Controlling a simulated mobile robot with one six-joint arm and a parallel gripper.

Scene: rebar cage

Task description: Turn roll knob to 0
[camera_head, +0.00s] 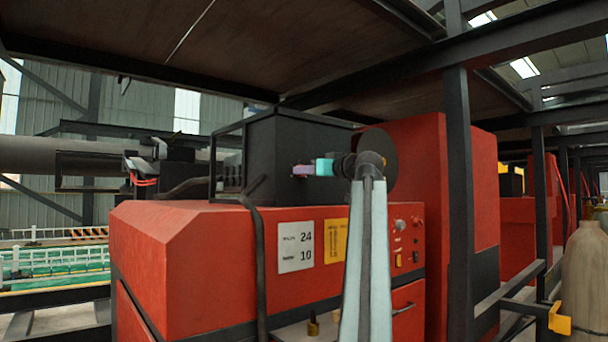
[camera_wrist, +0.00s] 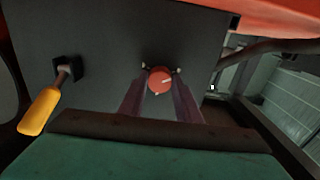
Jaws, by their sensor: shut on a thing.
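The roll knob (camera_wrist: 160,80) is a small round red knob with a pale pointer line on a dark panel. In the head view my gripper (camera_head: 301,171) reaches left to the side of a black box (camera_head: 285,150) on top of the red machine; the knob itself cannot be made out there. The scale marks around the knob are too small to read.
A yellow-handled lever (camera_wrist: 40,110) sticks out of the panel left of the knob. A dark cable (camera_wrist: 270,47) runs at the right. The red machine (camera_head: 180,250) carries a white label (camera_head: 295,247) reading 24 and 10. A dark upright post (camera_head: 459,190) stands to the right of my arm.

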